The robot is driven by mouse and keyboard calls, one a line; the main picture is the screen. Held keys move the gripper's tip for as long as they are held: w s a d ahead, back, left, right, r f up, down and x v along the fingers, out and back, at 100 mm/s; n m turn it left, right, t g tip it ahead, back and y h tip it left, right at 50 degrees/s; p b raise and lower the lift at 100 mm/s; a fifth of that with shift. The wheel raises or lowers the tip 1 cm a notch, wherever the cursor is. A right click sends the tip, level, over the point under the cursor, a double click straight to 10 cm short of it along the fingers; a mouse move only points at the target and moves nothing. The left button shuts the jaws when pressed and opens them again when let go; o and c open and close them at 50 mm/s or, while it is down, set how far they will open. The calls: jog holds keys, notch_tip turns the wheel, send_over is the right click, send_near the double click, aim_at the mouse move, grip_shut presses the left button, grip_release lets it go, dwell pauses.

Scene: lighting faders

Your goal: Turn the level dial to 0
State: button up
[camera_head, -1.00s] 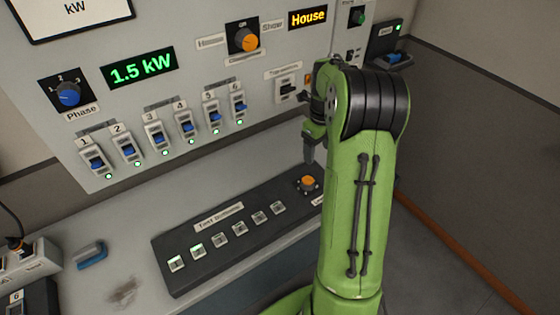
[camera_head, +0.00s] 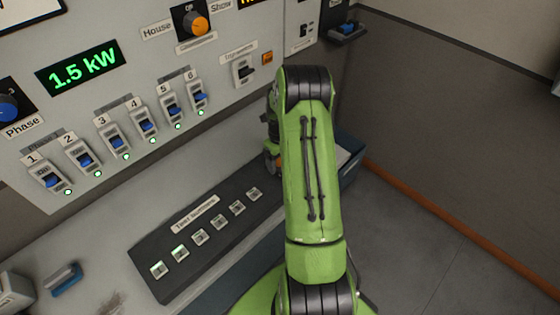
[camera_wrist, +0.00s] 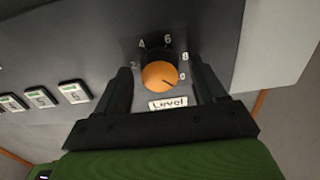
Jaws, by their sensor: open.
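The level dial (camera_wrist: 160,75) is an orange-faced round knob with a dark body, above a white "Level" label (camera_wrist: 168,103) in the wrist view. Numbers ring it, with 2 at the left, 4 and 6 at the top and 8 at the right; another mark below the 8 is hard to read. A dark line on the knob's face points to the lower right. My gripper (camera_wrist: 160,70) is open, with one black finger on each side of the dial; I cannot tell whether they touch it. In the head view my arm hides most of this spot.
Several small lit buttons stand in a row on the dark console (camera_head: 150,250), left of the dial. Above is the wall panel with blue switches (camera_head: 145,124), a green "1.5 kW" display (camera_head: 82,66) and another orange knob (camera_head: 198,25). Floor is clear at the right.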

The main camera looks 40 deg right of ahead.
jog(key=shift+f, duration=0.25)
jog(key=c, duration=1.1)
jog(key=shift+o, duration=0.2)
jog(key=shift+n, duration=0.3)
